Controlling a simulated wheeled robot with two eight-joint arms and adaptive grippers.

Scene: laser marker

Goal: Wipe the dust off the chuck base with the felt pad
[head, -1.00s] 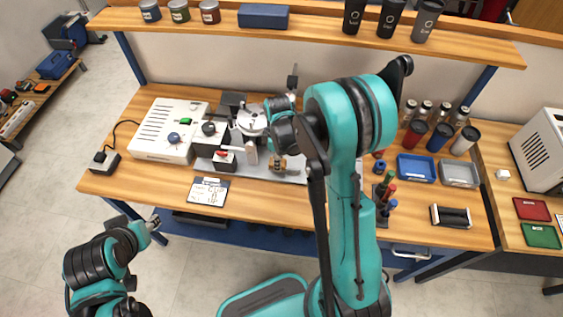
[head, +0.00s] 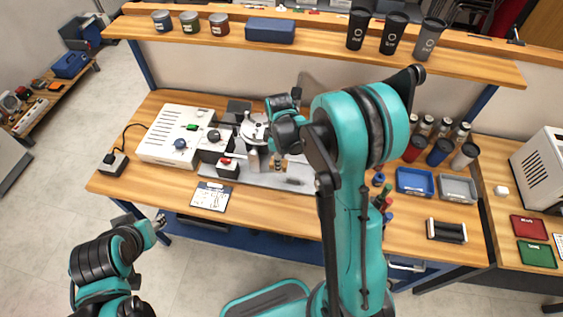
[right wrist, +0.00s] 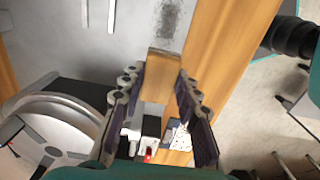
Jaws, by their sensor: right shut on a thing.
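My right gripper (right wrist: 160,100) is shut on the felt pad (right wrist: 162,75), a tan block held between its two dark ribbed fingers. In the right wrist view the pad is over the grey chuck base plate (right wrist: 120,45). A dark speckled dust patch (right wrist: 168,18) shows on the plate just beyond the pad. Whether the pad touches the plate is unclear. The round metal chuck (right wrist: 45,135) is left of the gripper, and it also shows in the head view (head: 254,128). My left gripper (head: 159,221) hangs in front of the bench, its finger opening too small to judge.
A white control box (head: 175,138) and a block with a red button (head: 228,167) stand left of the chuck. A printed card (head: 211,196) lies in front. Blue tray (head: 414,182), grey tray (head: 458,189) and cups stand at the right. The front middle of the bench is clear.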

